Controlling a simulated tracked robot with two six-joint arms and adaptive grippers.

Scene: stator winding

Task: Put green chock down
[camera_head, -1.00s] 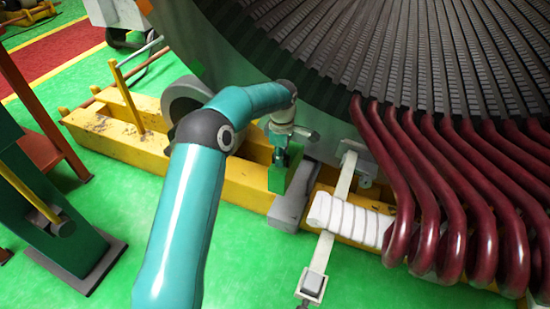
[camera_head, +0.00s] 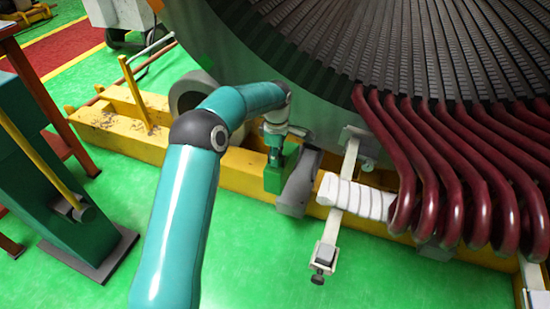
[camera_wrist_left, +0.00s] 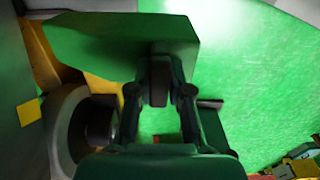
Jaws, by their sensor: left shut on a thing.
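The green chock (camera_head: 277,176) is a green block in front of the yellow beam, beside a grey block, under my left gripper (camera_head: 276,152). In the left wrist view the green chock (camera_wrist_left: 110,45) spans the upper left, and the left gripper's fingers (camera_wrist_left: 158,90) are shut on it. Whether the chock touches the floor or hangs just above it, I cannot tell. My right gripper is not in view.
The yellow beam (camera_head: 230,172) runs along the big grey stator (camera_head: 320,115). The grey block (camera_head: 298,183) is right of the chock. A white-wrapped bar (camera_head: 357,198) and dark red coils (camera_head: 425,170) are further right. Green floor (camera_head: 250,250) in front is clear.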

